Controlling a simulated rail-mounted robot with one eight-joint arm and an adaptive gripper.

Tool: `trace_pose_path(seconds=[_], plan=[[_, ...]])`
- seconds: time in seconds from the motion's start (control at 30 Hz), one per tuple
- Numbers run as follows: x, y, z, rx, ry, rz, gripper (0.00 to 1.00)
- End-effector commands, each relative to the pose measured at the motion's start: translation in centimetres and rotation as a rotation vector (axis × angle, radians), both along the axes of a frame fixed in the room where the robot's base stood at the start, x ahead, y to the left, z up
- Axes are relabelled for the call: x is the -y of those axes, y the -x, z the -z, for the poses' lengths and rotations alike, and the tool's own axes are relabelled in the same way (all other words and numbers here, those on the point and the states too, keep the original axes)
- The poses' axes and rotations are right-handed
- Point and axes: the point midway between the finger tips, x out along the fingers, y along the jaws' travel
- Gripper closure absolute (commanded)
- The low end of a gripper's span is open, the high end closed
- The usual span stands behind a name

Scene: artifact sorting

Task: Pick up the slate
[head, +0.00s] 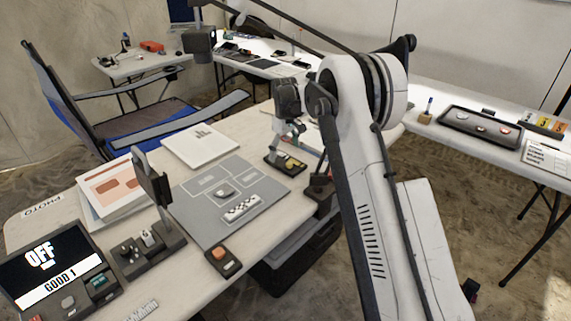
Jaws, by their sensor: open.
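No item is clearly marked as the slate, and I cannot tell for sure which one it is. A small grey piece (223,193) lies on the marked grey mat (190,215) on the near table. A black-and-white patterned bar (241,208) lies beside it on the mat. My gripper (285,141) is at the table's far right side, to the upper right of the mat. It points down above a small dark tray (270,164) with yellowish items (292,165). It appears empty; its fingertips are small and partly hard to make out.
A screen (45,262) reading "OFF" and "GOOD 1", a dark upright stand (153,185) and papers (105,190) occupy the table's left side. A small device with an orange button (219,253) sits at the mat's near edge. Another table (425,140) holds a dark tray (455,122).

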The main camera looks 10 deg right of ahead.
Motion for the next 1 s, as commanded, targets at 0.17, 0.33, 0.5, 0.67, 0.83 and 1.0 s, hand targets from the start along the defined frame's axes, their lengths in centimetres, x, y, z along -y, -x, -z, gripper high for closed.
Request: trace_pose_path(seconds=[0.17,0.33,0.5,0.67,0.83,1.0], plan=[[0.0,0.0,3.1,0.0,0.0,0.0,0.11],[0.0,0.0,4.3,0.0,0.0,0.0,0.11],[0.0,0.0,4.3,0.0,0.0,0.0,0.11],[0.0,0.0,4.3,0.0,0.0,0.0,0.3],[0.0,0.0,4.3,0.0,0.0,0.0,0.52],[0.0,0.0,4.3,0.0,0.0,0.0,0.66]])
